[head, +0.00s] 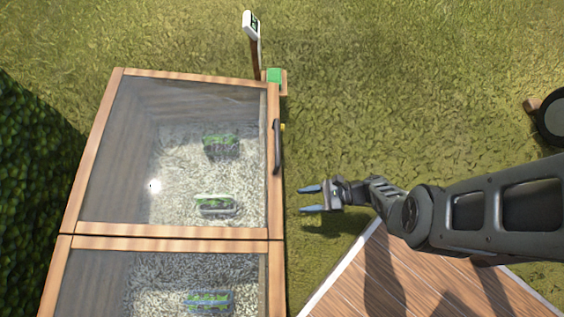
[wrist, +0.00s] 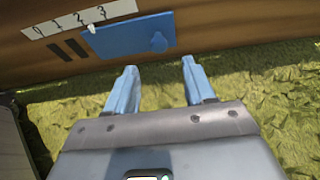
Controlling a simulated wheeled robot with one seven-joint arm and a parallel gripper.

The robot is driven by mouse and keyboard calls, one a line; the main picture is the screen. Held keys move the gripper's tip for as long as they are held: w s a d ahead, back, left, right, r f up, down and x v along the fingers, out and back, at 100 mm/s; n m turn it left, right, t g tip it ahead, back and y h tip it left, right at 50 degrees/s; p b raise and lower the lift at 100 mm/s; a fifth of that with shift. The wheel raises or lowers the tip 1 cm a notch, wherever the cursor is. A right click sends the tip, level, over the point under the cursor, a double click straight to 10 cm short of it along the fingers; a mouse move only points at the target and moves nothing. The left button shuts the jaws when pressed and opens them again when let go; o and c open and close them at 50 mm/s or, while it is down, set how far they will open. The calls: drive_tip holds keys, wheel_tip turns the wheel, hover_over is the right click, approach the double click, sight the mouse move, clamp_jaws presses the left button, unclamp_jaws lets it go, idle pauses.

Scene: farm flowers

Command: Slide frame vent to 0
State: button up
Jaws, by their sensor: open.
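The frame vent is a blue sliding plate (wrist: 125,38) with a blue knob (wrist: 158,42) at its right end, in the wrist view. It lies on the wooden side of the cold frame, below a white scale strip (wrist: 70,22) marked 0 to 3. Dark slots (wrist: 68,48) show left of the plate. My gripper (wrist: 159,66) is open and empty, its blue fingertips short of the knob. In the head view my gripper (head: 303,199) is right of the frame; the vent is hidden there.
The glazed wooden cold frame (head: 275,212) has a dark handle (head: 278,146) on its right edge. A green block (head: 274,76) and a post with a small display (head: 251,25) stand at its far corner. A wooden deck (head: 420,275) lies below my arm. Grass right of the frame is open.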

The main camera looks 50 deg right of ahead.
drive_tip(key=b+x, duration=0.2)
drive_tip(key=x, duration=0.5)
drive_tip(key=shift+w+a+f, duration=0.1)
drive_tip(key=shift+a+f, duration=0.05)
drive_tip(key=shift+a, duration=0.05)
drive_tip(key=shift+c, duration=0.2)
clamp_jaws()
